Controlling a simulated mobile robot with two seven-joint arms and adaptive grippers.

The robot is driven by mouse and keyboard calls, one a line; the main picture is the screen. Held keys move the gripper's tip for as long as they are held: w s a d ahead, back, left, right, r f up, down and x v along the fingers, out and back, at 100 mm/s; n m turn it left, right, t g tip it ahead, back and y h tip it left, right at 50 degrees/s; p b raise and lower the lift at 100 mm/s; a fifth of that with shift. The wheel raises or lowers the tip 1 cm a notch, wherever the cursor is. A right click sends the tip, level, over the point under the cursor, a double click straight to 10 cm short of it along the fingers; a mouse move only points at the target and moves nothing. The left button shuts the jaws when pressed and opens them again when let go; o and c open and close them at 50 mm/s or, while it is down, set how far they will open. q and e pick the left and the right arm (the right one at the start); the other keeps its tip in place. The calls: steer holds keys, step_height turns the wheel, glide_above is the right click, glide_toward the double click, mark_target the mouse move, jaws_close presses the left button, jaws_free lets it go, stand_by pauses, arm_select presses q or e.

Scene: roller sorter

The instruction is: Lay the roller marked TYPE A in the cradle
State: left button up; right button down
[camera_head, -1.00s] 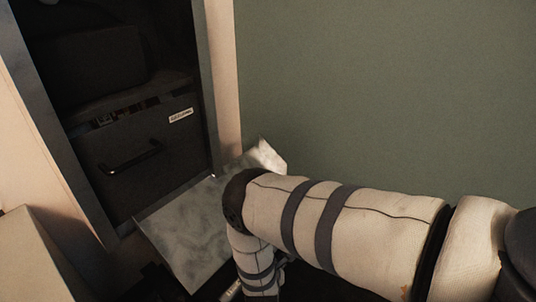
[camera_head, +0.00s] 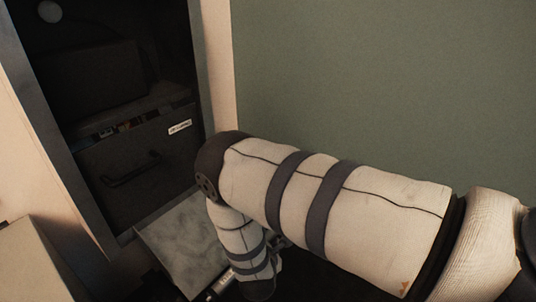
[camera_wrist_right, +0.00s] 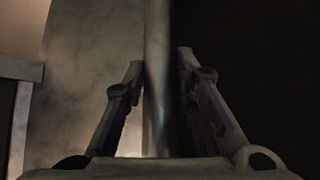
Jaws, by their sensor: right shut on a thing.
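My right gripper (camera_wrist_right: 160,80) is shut on a long, smooth grey cylinder (camera_wrist_right: 156,45), which looks like a roller. It stands upright in the right wrist view, between the two fingers. No TYPE A marking can be read on it. In the head view my right arm reaches in from the right and bends down, hiding most of the gripper. A pale strip (camera_head: 222,284) shows beside the wrist at the bottom; I cannot tell if it is the roller. I cannot make out a cradle. My left gripper is out of view.
A dark cabinet with a labelled drawer front (camera_head: 135,165) and handle stands at left. A mottled grey slab (camera_head: 180,245) lies below it, left of my forearm. A pale box-like edge (camera_head: 35,265) is at lower left. A green wall (camera_head: 390,80) fills the back right.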

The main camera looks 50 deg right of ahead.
step_height(320, 180, up, 2)
steer(key=shift+r+p, duration=0.1)
steer(key=shift+p, duration=0.2)
steer(key=shift+r+p, duration=1.5)
steer(key=shift+r, duration=0.4)
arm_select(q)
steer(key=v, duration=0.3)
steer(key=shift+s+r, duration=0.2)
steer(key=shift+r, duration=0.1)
arm_select(e)
steer(key=shift+n+g, duration=0.3)
steer(key=shift+g, duration=0.1)
steer(key=f, duration=0.2)
steer(key=f+b, duration=0.1)
steer(key=f, duration=0.4)
steer(key=shift+w, duration=0.3)
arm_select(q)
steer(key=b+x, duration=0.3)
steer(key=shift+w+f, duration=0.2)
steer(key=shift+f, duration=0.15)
arm_select(e)
step_height(320, 180, down, 4)
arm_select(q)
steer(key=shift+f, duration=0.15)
arm_select(e)
steer(key=shift+f, duration=0.15)
